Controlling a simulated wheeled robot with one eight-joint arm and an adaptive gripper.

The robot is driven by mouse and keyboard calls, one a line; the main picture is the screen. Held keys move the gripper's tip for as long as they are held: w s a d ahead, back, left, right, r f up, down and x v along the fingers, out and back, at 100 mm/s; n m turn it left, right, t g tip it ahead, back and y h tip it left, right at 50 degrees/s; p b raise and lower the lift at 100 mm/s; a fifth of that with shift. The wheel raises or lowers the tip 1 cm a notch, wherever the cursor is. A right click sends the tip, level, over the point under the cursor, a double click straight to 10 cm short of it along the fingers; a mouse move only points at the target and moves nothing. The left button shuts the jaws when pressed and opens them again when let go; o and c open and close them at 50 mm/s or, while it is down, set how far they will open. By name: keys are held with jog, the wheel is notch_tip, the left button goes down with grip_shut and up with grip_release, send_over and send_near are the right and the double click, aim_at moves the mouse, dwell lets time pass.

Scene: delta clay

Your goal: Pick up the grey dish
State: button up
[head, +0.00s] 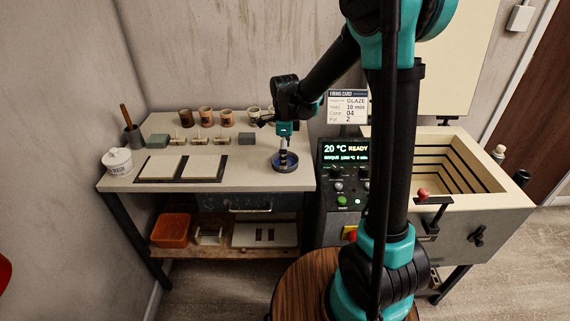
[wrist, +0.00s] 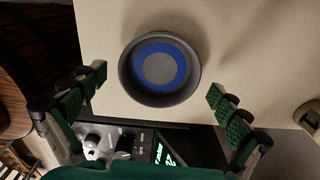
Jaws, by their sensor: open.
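The grey dish (wrist: 126,85) sits on the worktop near its front edge, below my gripper in the wrist view. It is round, with a raised grey rim, a blue ring inside and a grey centre. In the head view the dish (head: 285,166) lies at the right end of the bench, and my gripper (head: 284,152) points straight down just above it. In the wrist view my gripper (wrist: 162,98) is open, with one green-padded finger at left and one at right, and the dish between and beyond them. I see no finger touching it.
The kiln control panel (head: 344,175) stands just right of the dish, with the open kiln (head: 455,140) beyond. The worktop (head: 245,172) left of the dish is clear.

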jog(key=shift+f, duration=0.4)
jog(key=c, duration=1.2)
jog(key=shift+r, duration=0.15)
